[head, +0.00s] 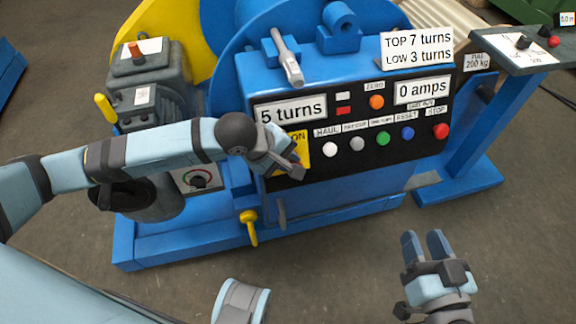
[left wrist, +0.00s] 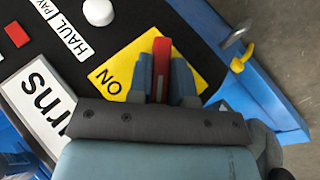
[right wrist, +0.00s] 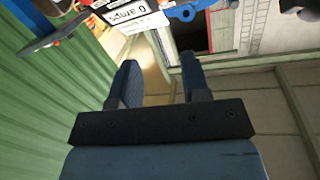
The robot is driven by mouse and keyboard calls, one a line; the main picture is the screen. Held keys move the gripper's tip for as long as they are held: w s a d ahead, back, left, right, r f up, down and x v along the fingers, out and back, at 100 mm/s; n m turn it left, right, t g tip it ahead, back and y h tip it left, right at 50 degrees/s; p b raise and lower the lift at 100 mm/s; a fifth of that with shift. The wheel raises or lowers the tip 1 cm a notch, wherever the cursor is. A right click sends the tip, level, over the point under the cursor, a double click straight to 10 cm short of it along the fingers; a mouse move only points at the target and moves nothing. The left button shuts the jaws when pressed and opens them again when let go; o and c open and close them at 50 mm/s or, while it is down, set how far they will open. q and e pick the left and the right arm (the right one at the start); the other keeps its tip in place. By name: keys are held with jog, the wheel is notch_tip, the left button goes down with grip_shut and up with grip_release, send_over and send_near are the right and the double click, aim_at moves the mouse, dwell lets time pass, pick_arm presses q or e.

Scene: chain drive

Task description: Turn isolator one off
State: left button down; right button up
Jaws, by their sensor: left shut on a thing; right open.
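The isolator is a red handle (left wrist: 162,62) on a yellow plate (left wrist: 133,58) marked "ON", at the lower left of the black control panel. The yellow plate also shows in the head view (head: 303,143), partly covered by my gripper. My left gripper (head: 297,170) is at the plate, and in the left wrist view (left wrist: 163,85) its two fingers are shut on the red handle, one on each side. My right gripper (head: 427,246) is open and empty, apart from the panel, over the floor in front of the blue machine.
The panel has a white HAUL button (head: 330,149), a green button (head: 382,139), a red stop button (head: 440,131) and several others. A yellow-handled lever (head: 249,227) hangs below the panel. A grey side table (head: 520,52) stands at right. Floor in front is clear.

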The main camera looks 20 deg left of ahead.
pick_arm(q)
jog(key=shift+t+b, duration=0.3)
jog(key=shift+b, duration=0.1)
pick_arm(e)
jog(key=shift+a+r+t+y, duration=0.2)
jog(key=shift+r+t+y, duration=0.1)
jog(key=shift+r, duration=0.3)
jog(key=shift+a+r+t+y, duration=0.2)
jog(key=shift+r+y, duration=0.1)
jog(key=shift+r, duration=0.3)
pick_arm(q)
jog(key=c, duration=1)
grip_release()
jog(key=shift+c, duration=0.2)
jog(key=shift+a, duration=0.1)
jog(key=shift+s+a+r, duration=0.1)
jog(key=shift+s+r, duration=0.05)
jog(key=shift+r, duration=0.15)
jog(key=p+v, duration=0.2)
jog(key=v, duration=1.1)
jog(key=shift+a, duration=0.25)
pick_arm(e)
jog(key=f, duration=0.1)
jog(key=d+f+g+h, duration=0.1)
jog(key=f, duration=0.1)
jog(key=f+g+h, duration=0.1)
jog(key=f, duration=0.1)
jog(key=shift+s+d, duration=0.2)
jog(key=shift+d, duration=0.2)
